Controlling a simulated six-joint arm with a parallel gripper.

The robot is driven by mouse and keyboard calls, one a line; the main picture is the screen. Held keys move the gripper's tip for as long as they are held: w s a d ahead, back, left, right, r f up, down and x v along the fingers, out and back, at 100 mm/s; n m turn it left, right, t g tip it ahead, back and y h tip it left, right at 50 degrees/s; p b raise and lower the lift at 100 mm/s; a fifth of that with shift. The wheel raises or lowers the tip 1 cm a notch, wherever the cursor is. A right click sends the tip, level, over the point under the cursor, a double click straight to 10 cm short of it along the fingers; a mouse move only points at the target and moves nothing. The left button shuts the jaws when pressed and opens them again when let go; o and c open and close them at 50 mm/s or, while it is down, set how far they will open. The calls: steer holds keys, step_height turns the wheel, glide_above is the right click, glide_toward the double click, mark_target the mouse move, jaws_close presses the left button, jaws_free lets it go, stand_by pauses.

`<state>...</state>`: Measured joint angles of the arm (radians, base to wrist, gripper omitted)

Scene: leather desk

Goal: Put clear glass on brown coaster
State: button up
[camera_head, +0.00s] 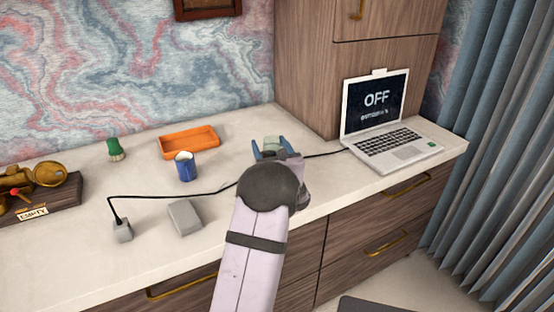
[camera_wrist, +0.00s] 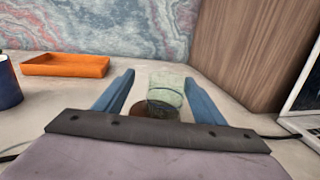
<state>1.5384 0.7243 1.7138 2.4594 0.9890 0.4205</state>
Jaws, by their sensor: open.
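The clear glass (camera_wrist: 166,92), pale green and see-through, is upright between the fingers of my gripper (camera_wrist: 160,77) in the wrist view. The fingers are open, with a gap visible on the left side of the glass. The brown coaster (camera_wrist: 141,110) shows at the glass's lower left, partly hidden by the glass and my gripper. The glass overlaps the coaster in this view; I cannot tell whether its base rests on it. In the head view the glass (camera_head: 272,142) shows only as a small pale shape between the fingers, and the coaster is hidden.
An orange tray (camera_head: 188,143) and a blue mug (camera_head: 185,168) stand left of my gripper. A laptop (camera_head: 378,120) is at the right, beside a wooden cabinet (camera_head: 310,75). A black cable (camera_head: 165,196) crosses the desk. A green brush (camera_head: 115,149) and a grey box (camera_head: 185,217) are further left.

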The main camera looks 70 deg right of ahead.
steer(key=v, duration=1.1)
steer(key=shift+a+b, duration=0.1)
steer(key=shift+b, duration=0.2)
